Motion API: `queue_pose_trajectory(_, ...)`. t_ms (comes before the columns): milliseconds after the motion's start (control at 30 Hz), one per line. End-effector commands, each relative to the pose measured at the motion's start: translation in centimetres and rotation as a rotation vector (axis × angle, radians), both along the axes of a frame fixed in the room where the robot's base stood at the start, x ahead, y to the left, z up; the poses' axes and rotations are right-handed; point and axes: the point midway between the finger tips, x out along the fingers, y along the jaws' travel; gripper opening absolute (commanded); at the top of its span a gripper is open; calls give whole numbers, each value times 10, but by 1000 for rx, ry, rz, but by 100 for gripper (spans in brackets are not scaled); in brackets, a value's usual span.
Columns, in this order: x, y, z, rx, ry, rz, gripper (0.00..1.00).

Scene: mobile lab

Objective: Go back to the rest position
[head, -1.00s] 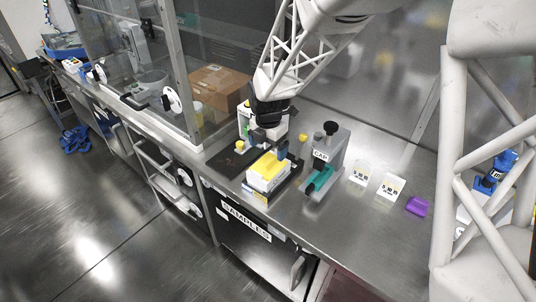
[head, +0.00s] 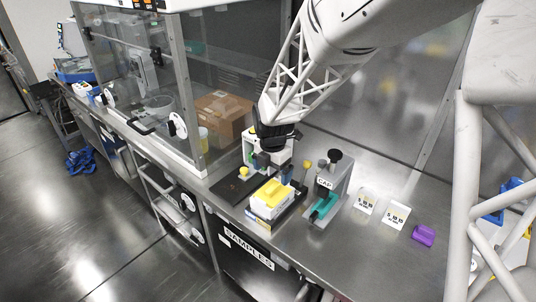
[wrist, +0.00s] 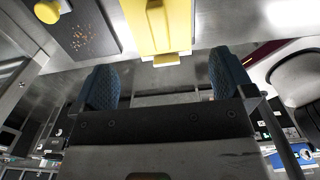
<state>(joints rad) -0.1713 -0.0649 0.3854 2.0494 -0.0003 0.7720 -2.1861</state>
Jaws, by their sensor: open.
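My gripper (head: 274,166) hangs over the bench, just above and behind a white box with a yellow lid (head: 272,193). In the wrist view its two dark blue fingers (wrist: 165,82) are spread apart with nothing between them. The yellow lid (wrist: 158,25) shows ahead of the fingers in that view, apart from them.
A grey stand marked CAP (head: 326,190) is right of the box. Two small white label cards (head: 396,214) and a purple piece (head: 424,235) lie farther right. Bare bench lies in front of the cards.

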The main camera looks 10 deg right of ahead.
Motion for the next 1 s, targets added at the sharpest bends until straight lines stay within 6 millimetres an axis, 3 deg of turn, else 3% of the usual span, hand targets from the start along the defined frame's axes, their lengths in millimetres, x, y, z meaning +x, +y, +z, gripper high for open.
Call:
queue_pose_trajectory(267, -4, -3, 6, 1, -5, -38, 100)
queue_pose_trajectory(467, -20, -13, 27, 5, -22, -193, 100)
queue_pose_trajectory(1000, -114, -57, 107, 55, -89, -982, 100)
